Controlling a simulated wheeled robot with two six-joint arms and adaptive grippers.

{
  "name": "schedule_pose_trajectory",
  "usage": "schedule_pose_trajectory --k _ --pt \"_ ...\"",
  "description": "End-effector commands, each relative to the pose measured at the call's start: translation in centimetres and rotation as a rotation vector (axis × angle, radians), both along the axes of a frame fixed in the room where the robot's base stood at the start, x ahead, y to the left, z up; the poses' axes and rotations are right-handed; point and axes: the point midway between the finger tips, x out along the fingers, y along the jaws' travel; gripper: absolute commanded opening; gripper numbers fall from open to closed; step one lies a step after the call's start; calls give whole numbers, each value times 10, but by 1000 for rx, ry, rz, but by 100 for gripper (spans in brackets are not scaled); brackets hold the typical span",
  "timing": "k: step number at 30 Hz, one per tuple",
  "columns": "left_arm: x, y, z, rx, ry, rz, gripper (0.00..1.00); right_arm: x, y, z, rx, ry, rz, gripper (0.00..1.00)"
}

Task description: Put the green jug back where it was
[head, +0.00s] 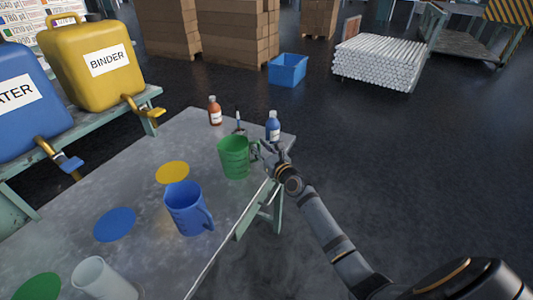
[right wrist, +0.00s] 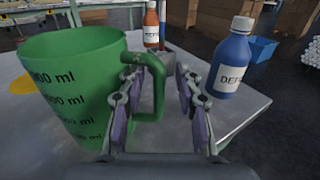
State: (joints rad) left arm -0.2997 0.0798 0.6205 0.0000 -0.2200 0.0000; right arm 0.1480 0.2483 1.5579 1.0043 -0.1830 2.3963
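The green jug (head: 233,157) stands upright on the grey table (head: 140,160), close to its right edge, with its handle toward my right gripper. My right gripper (head: 262,152) is at the handle. In the right wrist view the green jug (right wrist: 75,95) fills the left side. There the open fingers of my right gripper (right wrist: 160,105) stand on either side of the handle's outer bar, with a visible gap at the right finger. A green disc (head: 38,287) lies at the table's near left. My left gripper is not in view.
A blue jug (head: 185,210) stands nearer, between a yellow disc (head: 172,172) and the table edge. A blue disc (head: 114,225) and a white container (head: 100,280) are at left. A red-brown bottle (head: 215,112) and a blue bottle (head: 273,128) stand behind the green jug.

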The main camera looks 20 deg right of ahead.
Motion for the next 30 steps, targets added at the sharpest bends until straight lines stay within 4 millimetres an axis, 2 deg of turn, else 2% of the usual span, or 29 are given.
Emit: schedule_pose_trajectory --k 3,9,13,18,30 --pt "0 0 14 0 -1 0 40 -29 -3 2 -4 6 2 34" --pt "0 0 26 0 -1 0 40 -78 -9 1 -4 6 2 34" --pt "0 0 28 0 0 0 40 -98 -12 0 -2 3 2 34" --pt "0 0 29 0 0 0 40 -109 -13 0 -1 1 1 34" --pt "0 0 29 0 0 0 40 -110 -14 -4 -15 6 -2 34"
